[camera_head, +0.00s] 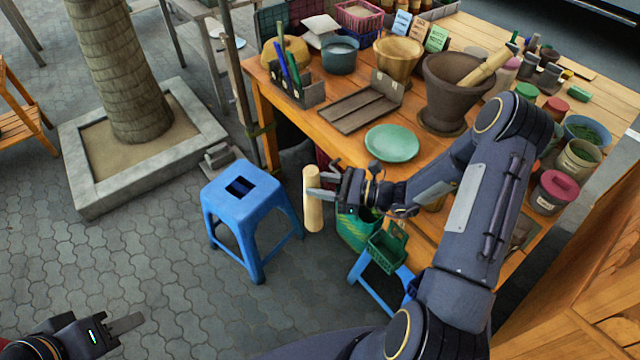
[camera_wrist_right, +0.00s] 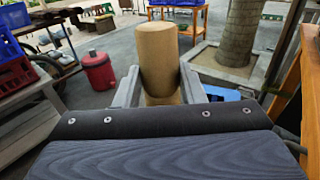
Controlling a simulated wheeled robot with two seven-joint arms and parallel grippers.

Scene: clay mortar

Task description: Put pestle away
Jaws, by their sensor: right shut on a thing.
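A pale wooden pestle (camera_head: 313,215) hangs upright in my right gripper (camera_head: 319,184), off the table's front edge and beside the blue stool. In the right wrist view the pestle (camera_wrist_right: 158,58) stands between the two grey fingers, which close on its sides. A dark brown mortar (camera_head: 455,92) stands on the wooden table, with another pale wooden stick (camera_head: 488,67) leaning in it. My left gripper (camera_head: 128,324) is at the lower left over the paving, away from everything; its finger opening is not clear.
A blue stool (camera_head: 240,195) and a green basket (camera_head: 388,250) stand below. The left paving is open.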

